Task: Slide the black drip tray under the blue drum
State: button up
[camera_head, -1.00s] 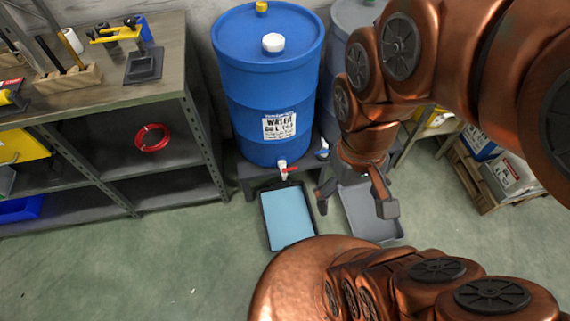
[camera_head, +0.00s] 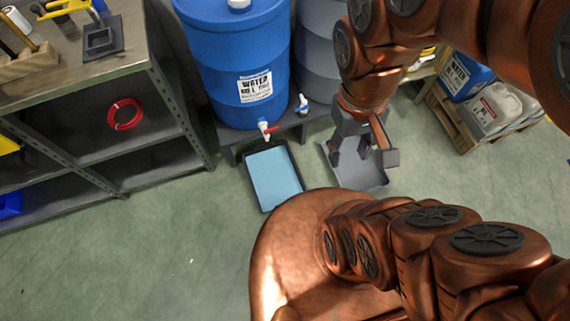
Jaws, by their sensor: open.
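The black drip tray (camera_head: 252,187), a black rim around a light blue inside, lies on the floor below the red-handled tap of the blue drum (camera_head: 228,60). Its far end is at the front of the low dark stand; my copper-coloured body comes close to its near right corner in the picture. The drum stands upright on the stand, with a white label; its top is cut off. My gripper (camera_head: 362,158) is open, fingers pointing down, to the right of the black tray. In the picture it overlaps a grey tray (camera_head: 372,181); its height above that tray is unclear.
A grey drum (camera_head: 318,60) stands right of the blue one, partly behind my arm. A metal shelf (camera_head: 110,150) with a red coil (camera_head: 125,113) is on the left. A pallet (camera_head: 450,118) with containers is on the right. The floor left of the black tray is clear.

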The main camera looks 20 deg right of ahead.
aim_at(273, 173)
jog(key=z, duration=0.35)
jog(key=k, duration=0.25)
jog(key=z, duration=2.3)
jog(key=k, duration=1.45)
jog(key=u, duration=2.35)
